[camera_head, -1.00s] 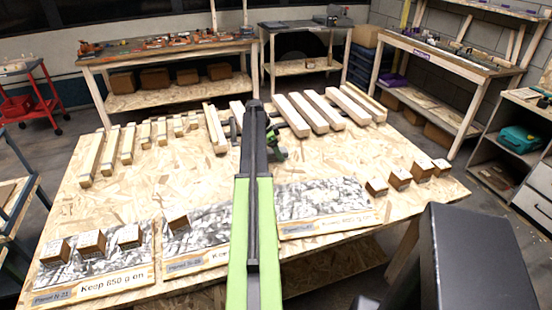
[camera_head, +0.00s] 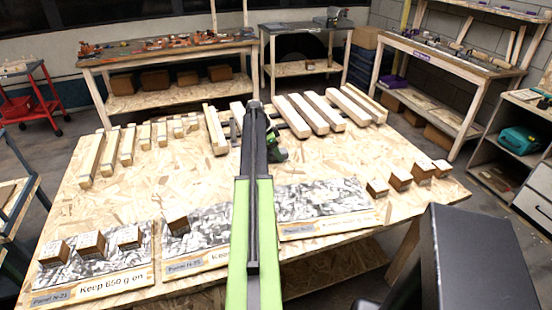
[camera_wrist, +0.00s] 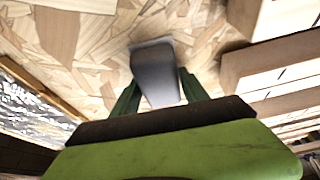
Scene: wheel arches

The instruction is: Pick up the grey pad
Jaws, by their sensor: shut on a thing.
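The grey pad (camera_wrist: 156,72) shows in the wrist view as a smooth, tapered grey piece between my two dark green fingers. My gripper (camera_wrist: 160,88) is shut on it, with one finger against each side. The chipboard table (camera_wrist: 90,60) lies behind the pad. I cannot tell whether the pad touches the board or is just above it. In the head view my gripper (camera_head: 277,148) is over the middle of the table, partly behind my arm, and the pad cannot be made out there.
Wooden bars (camera_wrist: 270,60) are close on the right in the wrist view. Several long bars (camera_head: 310,110) lie at the table's back, and small wooden blocks (camera_head: 400,178) stand on the right. Printed panels (camera_head: 325,203) line the front edge. Bare board lies left of my arm.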

